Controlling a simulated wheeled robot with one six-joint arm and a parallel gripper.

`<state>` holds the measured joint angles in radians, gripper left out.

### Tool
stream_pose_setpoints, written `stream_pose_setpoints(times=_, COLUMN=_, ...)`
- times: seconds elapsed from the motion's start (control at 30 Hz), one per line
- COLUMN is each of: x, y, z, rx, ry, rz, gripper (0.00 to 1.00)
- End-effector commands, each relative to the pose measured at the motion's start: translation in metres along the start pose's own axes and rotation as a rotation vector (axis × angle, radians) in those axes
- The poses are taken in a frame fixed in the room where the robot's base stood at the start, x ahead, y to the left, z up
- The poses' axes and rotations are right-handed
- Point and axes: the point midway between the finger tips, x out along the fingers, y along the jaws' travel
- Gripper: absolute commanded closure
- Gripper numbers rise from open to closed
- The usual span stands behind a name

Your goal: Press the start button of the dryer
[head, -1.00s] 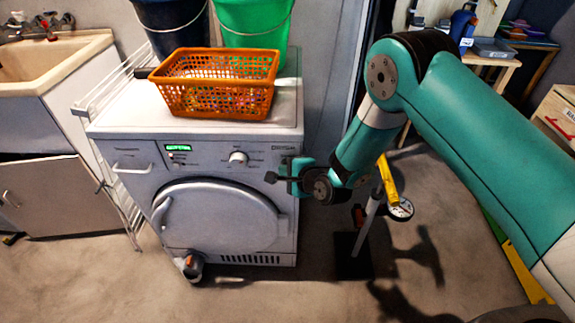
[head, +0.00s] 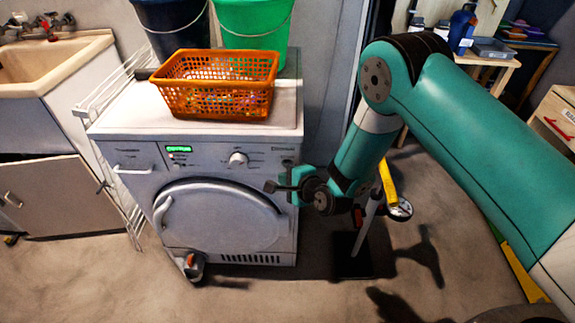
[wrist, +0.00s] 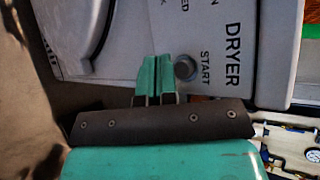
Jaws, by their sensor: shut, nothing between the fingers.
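The white dryer (head: 125,190) stands below the orange basket, with its round door and a control panel along the top front. In the wrist view, the round grey start button (wrist: 186,68) sits on the panel beside the printed words START and DRYER. My gripper (head: 270,187) is at the right side of the dryer's front, just below the panel. In the wrist view, its fingers (wrist: 155,72) are shut and empty, to the left of the button. I cannot tell whether the fingertips touch the dryer.
A drying rack (head: 120,200) and sink (head: 60,65) are on the left. A stand with a yellow part (head: 387,185) is below my arm.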

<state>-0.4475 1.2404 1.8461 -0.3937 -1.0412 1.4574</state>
Motion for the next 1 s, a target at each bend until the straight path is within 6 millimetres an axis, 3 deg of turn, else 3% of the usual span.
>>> stream_pose_setpoints(times=0.4, x=-0.028, y=0.019, z=0.020, rx=-0.001, ry=0.000, rz=0.001, gripper=1.00)
stream_pose_setpoints(times=1.0, x=-0.029, y=0.021, z=0.021, rx=0.000, ry=0.000, rz=0.000, gripper=1.00)
